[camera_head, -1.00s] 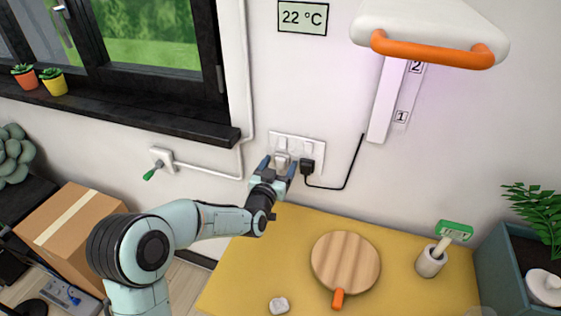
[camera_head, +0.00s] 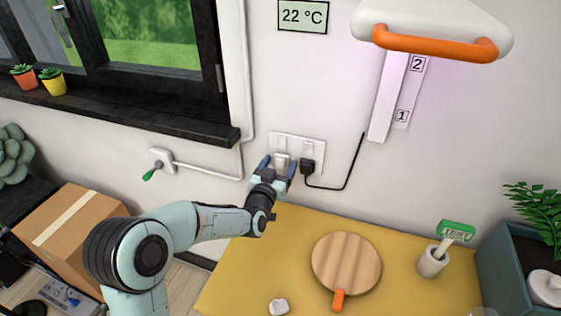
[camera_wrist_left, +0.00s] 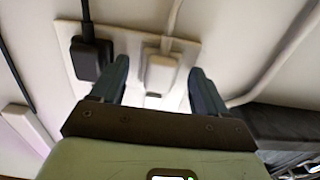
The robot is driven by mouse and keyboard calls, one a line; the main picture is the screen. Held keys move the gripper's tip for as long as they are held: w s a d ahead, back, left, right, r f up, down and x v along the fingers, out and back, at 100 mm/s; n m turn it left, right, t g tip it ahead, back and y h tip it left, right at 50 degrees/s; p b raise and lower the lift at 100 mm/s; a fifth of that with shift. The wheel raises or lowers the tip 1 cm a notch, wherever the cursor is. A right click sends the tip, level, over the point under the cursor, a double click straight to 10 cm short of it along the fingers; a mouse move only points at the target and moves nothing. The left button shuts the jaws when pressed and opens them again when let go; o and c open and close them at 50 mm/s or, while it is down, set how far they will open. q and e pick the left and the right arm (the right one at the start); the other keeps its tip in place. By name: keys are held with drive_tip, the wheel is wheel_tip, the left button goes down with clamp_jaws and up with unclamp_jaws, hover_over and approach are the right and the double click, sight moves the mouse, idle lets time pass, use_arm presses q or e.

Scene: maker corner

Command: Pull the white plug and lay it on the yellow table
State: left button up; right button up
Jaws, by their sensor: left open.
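The white plug (camera_head: 282,159) sits in the left part of the white wall socket plate (camera_head: 297,138), above the back edge of the yellow table (camera_head: 240,270). In the left wrist view the white plug (camera_wrist_left: 160,73) lies between my fingers, its white cord running up. My left gripper (camera_head: 279,166) is open at the socket, one finger on each side of the plug. In the left wrist view, gaps show between the plug and both fingers of my left gripper (camera_wrist_left: 158,75). My right gripper is not in view.
A black plug (camera_head: 307,167) with a black cord sits close to the right of my gripper. On the table are a round wooden board (camera_head: 346,262), a small white object (camera_head: 278,306) and a cup with a green-headed item (camera_head: 431,262). The table's left part is clear.

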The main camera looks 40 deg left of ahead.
use_arm(q)
drive_tip(key=shift+b, duration=0.45)
clamp_jaws()
drive_tip(key=shift+s, duration=0.1)
drive_tip(key=b+v, duration=0.2)
drive_tip(key=v, duration=0.3)
drive_tip(key=shift+s+d+b, duration=0.15)
drive_tip(key=shift+s+b, duration=0.2)
drive_tip(key=shift+b, duration=0.05)
idle(0.8)
idle(0.5)
